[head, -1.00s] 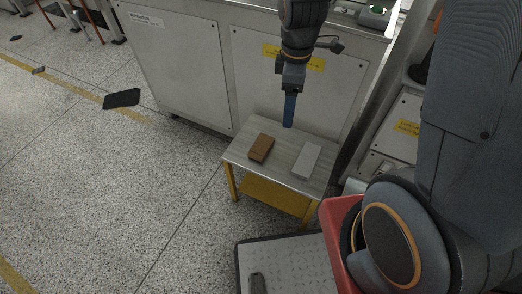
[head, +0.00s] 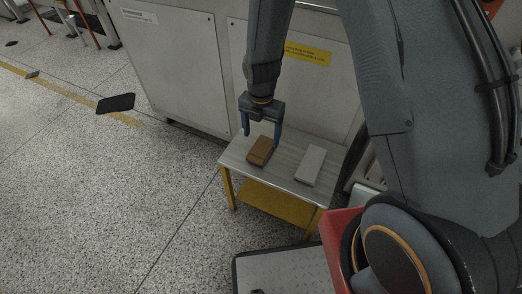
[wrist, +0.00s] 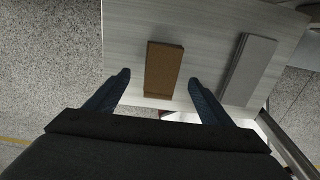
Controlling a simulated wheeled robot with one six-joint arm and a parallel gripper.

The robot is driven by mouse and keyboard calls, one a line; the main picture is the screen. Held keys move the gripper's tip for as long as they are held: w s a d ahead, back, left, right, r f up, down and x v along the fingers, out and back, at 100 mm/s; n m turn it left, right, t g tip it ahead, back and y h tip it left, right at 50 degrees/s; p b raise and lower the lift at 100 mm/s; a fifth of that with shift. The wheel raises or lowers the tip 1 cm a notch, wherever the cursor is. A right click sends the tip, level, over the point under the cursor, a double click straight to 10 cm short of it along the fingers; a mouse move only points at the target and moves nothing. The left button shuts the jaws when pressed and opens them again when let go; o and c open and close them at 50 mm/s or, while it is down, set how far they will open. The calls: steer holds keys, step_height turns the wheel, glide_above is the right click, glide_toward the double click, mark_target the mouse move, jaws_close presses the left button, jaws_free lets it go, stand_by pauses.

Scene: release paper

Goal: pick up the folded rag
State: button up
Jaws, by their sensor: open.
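A brown, flat oblong piece (head: 260,152) lies on the left part of a small table (head: 285,163); it also shows in the wrist view (wrist: 163,70). A light grey oblong piece (head: 311,165) lies to its right, apart from it, and shows in the wrist view (wrist: 248,68). I cannot tell for sure from the surfaces which one is the folded rag. My gripper (head: 262,139) is open and points down above the brown piece. In the wrist view my blue fingers (wrist: 159,78) are on either side of the brown piece's line, with nothing held between them.
A grey cabinet with a yellow label (head: 307,54) stands right behind the table. A red bin (head: 338,240) is at the front right, beside a dark-edged metal plate (head: 285,272). A dark flat object (head: 115,103) is on the left floor. Open floor lies left of the table.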

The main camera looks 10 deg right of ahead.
mark_target(262, 147)
steer(key=f, duration=0.5)
steer(key=shift+s+b, duration=0.3)
steer(key=shift+b, duration=0.05)
steer(key=shift+r, duration=0.1)
steer(key=c, duration=1.1)
step_height(262, 147, up, 10)
steer(key=shift+r+p, duration=0.1)
steer(key=shift+p, duration=0.65)
